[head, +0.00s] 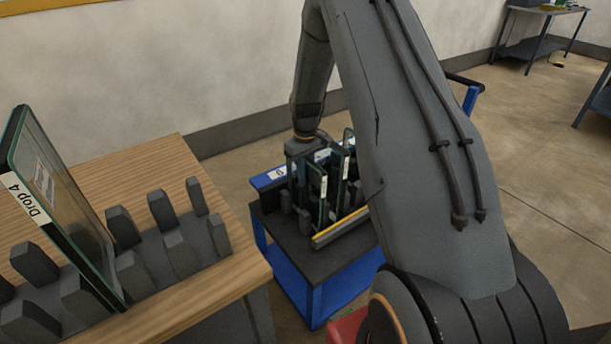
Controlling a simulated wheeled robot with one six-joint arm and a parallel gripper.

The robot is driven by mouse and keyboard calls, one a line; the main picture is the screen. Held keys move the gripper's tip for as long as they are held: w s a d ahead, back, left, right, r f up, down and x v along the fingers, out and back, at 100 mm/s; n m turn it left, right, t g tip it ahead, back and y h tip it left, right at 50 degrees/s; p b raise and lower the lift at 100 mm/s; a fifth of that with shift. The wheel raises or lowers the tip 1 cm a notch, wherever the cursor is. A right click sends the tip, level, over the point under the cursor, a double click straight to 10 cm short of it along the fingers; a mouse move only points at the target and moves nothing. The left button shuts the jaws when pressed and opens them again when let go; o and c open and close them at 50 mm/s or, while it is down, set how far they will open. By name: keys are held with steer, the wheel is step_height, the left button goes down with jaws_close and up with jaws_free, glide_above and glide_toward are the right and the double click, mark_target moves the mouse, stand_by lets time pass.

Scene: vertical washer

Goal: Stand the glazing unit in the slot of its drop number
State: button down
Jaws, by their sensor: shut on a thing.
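A glazing unit with a dark edge and a white label reading "Drop 4" (62,215) stands upright in a grey post rack on the wooden bench at left. Several more glazing units (323,198) stand upright among dark posts on a blue trolley (268,180) in the middle; their labels are too small to read. My gripper (299,178) points down at the trolley's back left, among the posts. It is shut on a glazing unit there, but the fingers and the held unit's outline are hard to make out. The trolley's rail carries white number labels, not clearly legible.
The bench rack (175,256) has several grey posts, with empty gaps right of the Drop 4 unit. A yellow-edged bar (340,228) runs along the trolley's front. My arm hides the trolley's right side. A wall stands behind; open floor lies at right.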

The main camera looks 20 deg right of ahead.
steer(key=shift+r, duration=0.1)
steer(key=c, duration=1.6)
jaws_free()
